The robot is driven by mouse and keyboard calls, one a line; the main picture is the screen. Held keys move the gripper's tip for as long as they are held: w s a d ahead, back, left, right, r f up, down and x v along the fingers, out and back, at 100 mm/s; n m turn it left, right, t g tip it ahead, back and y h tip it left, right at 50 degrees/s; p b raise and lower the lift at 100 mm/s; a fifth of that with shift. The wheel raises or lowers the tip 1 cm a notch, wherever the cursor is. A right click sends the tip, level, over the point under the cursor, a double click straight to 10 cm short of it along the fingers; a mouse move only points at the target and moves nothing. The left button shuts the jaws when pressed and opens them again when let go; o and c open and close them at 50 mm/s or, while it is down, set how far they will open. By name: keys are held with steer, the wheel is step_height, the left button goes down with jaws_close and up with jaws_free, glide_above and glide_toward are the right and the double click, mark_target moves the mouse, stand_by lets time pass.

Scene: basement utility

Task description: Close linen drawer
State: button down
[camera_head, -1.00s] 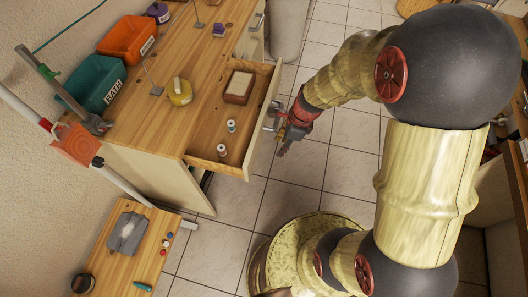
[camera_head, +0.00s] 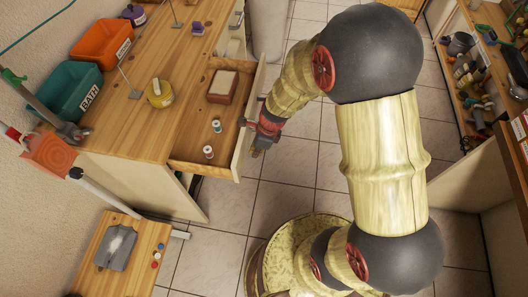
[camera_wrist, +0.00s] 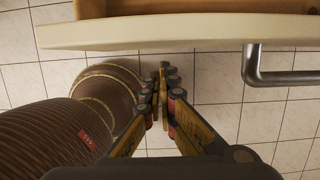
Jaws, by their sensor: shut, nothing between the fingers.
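The wooden linen drawer (camera_head: 190,157) stands pulled out from the workbench in the head view. It holds two small white-capped bottles (camera_head: 212,138) and a brown box with a pale top (camera_head: 222,86). My gripper (camera_head: 258,148) is outside the drawer, near its front panel. In the wrist view the drawer's pale front edge (camera_wrist: 160,33) crosses the top, and its dark bar handle (camera_wrist: 285,77) is at the right. My gripper (camera_wrist: 163,68) is shut and empty, its fingertips just below the front edge and left of the handle. Whether they touch the panel is unclear.
Orange (camera_head: 102,40) and teal (camera_head: 68,92) bins and a yellow round object (camera_head: 160,93) stand on the workbench. A low wooden table (camera_head: 140,245) is at lower left. A loaded shelf (camera_head: 480,70) is at right. Tiled floor (camera_head: 215,245) lies open before the drawer.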

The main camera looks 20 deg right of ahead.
steer(key=shift+w+a, duration=0.3)
steer(key=shift+a, duration=0.25)
steer(key=p, duration=1.6)
glide_above(193, 151)
steer(key=d, duration=0.1)
steer(key=shift+s+r, duration=0.15)
steer(key=shift+s, duration=0.2)
steer(key=shift+w+a, duration=0.4)
steer(key=shift+a, duration=0.25)
steer(key=shift+d+f, duration=0.15)
steer(key=shift+f, duration=0.05)
